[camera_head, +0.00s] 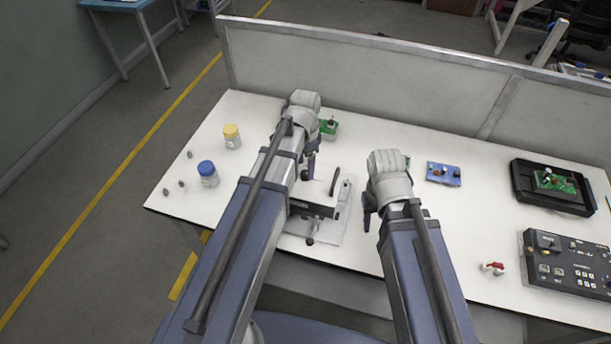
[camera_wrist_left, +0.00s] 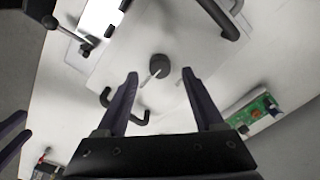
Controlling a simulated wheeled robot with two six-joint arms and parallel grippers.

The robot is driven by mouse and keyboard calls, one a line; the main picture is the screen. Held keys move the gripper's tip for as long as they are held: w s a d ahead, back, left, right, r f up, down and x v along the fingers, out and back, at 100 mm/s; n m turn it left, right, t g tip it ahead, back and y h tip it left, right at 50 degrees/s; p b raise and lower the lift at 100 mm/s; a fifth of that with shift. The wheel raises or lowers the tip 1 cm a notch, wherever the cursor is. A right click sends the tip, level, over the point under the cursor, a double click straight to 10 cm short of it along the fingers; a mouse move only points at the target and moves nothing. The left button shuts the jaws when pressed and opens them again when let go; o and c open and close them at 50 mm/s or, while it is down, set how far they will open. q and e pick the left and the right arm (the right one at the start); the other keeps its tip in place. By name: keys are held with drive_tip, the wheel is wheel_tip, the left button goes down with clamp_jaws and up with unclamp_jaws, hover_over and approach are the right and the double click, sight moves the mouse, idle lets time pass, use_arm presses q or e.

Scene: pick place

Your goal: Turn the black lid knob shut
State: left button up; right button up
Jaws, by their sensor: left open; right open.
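The black lid knob (camera_wrist_left: 159,67) stands on a pale flat lid (camera_wrist_left: 185,40) in the left wrist view, with a light pointer-like bar by its near side. My left gripper (camera_wrist_left: 159,74) is open, one finger to each side of the knob, with gaps visible on both sides. In the head view, my left gripper (camera_head: 311,158) is over the pale-topped box (camera_head: 322,190), where the arm partly hides the lid. My right gripper (camera_head: 369,209) is open, to the right of the box and apart from it.
Black bent handles (camera_wrist_left: 218,18) stand near the knob. A green circuit board (camera_head: 328,128) lies behind the box. A yellow-capped jar (camera_head: 232,138) and a blue-capped jar (camera_head: 208,174) stand left. A blue board (camera_head: 443,174), black tray (camera_head: 553,208) and control panel (camera_head: 570,262) are right.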

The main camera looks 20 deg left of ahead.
sight(305, 177)
use_arm(q)
drive_tip(key=shift+f+b, duration=0.85)
drive_tip(key=shift+f, duration=0.55)
use_arm(e)
wheel_tip(305, 177, down, 3)
drive_tip(key=shift+r, duration=0.2)
use_arm(q)
drive_tip(key=shift+r, duration=0.1)
drive_tip(key=shift+c, duration=0.3)
clamp_jaws()
